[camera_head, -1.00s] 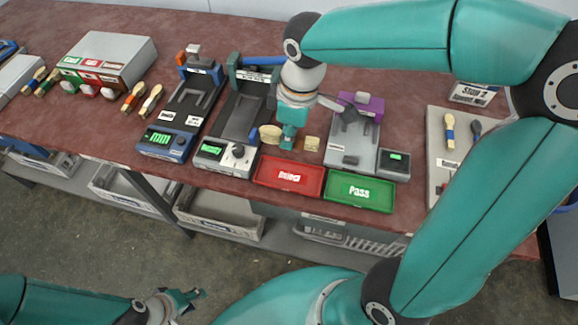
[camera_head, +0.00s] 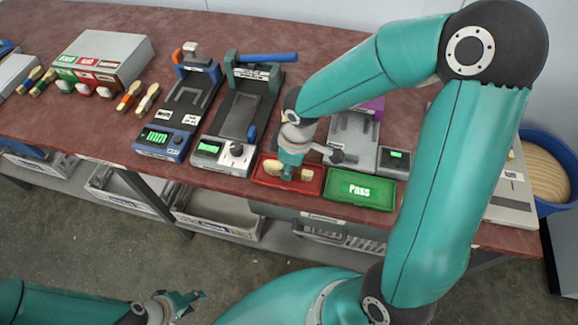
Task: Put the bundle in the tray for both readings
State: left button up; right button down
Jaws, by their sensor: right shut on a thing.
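My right gripper (camera_head: 287,176) is shut on a pale wooden bundle. One end of the bundle (camera_head: 272,168) shows left of the fingers and the other to their right; its middle is hidden. It is over the red Reject tray (camera_head: 262,181), whose label is covered; I cannot tell whether it touches the tray floor. The green Pass tray (camera_head: 378,202) is empty, just right of the red one. Behind are a blue gauge (camera_head: 165,140) with a lit "mm" display and a dark green press (camera_head: 236,120) with a lit display. My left gripper (camera_head: 188,299) is open and empty, low at the left, away from the bench.
A grey device (camera_head: 351,140) with a purple block and small display box (camera_head: 394,160) stands behind the Pass tray, partly covered by my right arm. A grey box (camera_head: 110,55) and several banded spoon bundles (camera_head: 128,96) are at the left. A blue bin (camera_head: 565,180) stands at the far right.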

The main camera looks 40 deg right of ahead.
jog(key=shift+f, duration=0.2)
jog(key=c, duration=1.2)
grip_release()
jog(key=shift+r, duration=0.1)
jog(key=shift+o, duration=0.2)
jog(key=shift+r, duration=0.15)
jog(key=shift+r, duration=0.2)
notch_tip(320, 180, up, 12)
jog(key=s+p, duration=0.1)
jog(key=shift+d+f, duration=0.25)
jog(key=shift+d, duration=0.2)
